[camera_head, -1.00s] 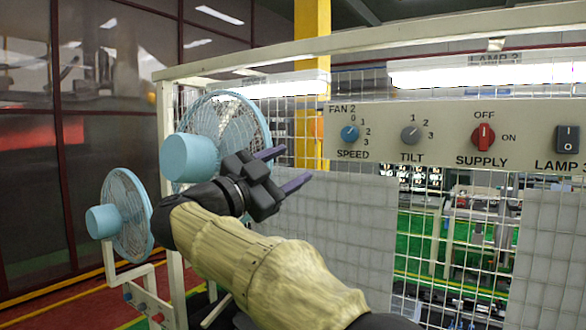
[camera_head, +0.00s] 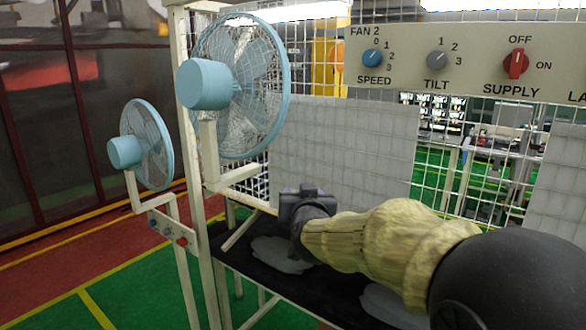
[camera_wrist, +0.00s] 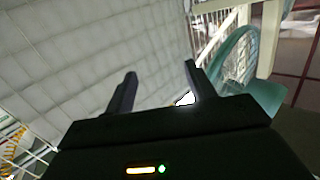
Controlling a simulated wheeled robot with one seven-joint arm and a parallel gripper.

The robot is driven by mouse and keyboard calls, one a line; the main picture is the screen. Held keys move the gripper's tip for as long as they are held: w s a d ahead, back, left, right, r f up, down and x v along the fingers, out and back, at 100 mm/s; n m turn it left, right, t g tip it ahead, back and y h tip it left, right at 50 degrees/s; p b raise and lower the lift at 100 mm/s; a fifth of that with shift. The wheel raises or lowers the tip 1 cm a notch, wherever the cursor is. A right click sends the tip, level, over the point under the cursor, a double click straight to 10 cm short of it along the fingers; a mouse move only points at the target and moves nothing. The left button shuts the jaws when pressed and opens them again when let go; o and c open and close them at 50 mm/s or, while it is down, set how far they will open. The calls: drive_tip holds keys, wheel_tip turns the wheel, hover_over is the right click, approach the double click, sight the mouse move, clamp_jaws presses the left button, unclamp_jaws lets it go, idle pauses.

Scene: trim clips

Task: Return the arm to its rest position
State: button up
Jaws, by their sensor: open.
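My arm, in a yellowish sleeve, reaches in from the lower right. A control panel (camera_head: 470,64) hangs above, with a blue speed knob (camera_head: 372,57), a grey tilt knob (camera_head: 437,61) and a red supply switch (camera_head: 516,64). My gripper is well below the panel and touches none of these.
A larger blue fan (camera_head: 240,85) on a cream post stands left of my gripper, and a smaller blue fan (camera_head: 145,147) is farther left. Grey panels (camera_head: 340,150) on wire mesh stand behind my arm. The black tabletop (camera_head: 235,245) lies below.

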drive_tip(key=s+d+f+n+g, duration=0.1)
drive_tip(key=s+d+f+g, duration=0.3)
drive_tip(key=f, duration=0.5)
drive_tip(key=s+d+f+g, duration=0.3)
drive_tip(key=s+f, duration=0.3)
drive_tip(key=f, duration=0.3)
drive_tip(key=s+d+f+g, duration=0.3)
drive_tip(key=s+f, duration=0.2)
drive_tip(key=s, duration=0.3)
drive_tip(key=s+d+f+g+h, duration=0.1)
drive_tip(key=s+d+f+g, duration=0.2)
drive_tip(key=s, duration=0.6)
wheel_tip(320, 180, down, 2)
drive_tip(key=shift+f+m+g, duration=0.1)
drive_tip(key=shift+m+g, duration=0.3)
drive_tip(key=shift+g, duration=0.3)
drive_tip(key=shift+c, duration=0.2)
drive_tip(key=c, duration=0.4)
drive_tip(key=shift+o, duration=0.2)
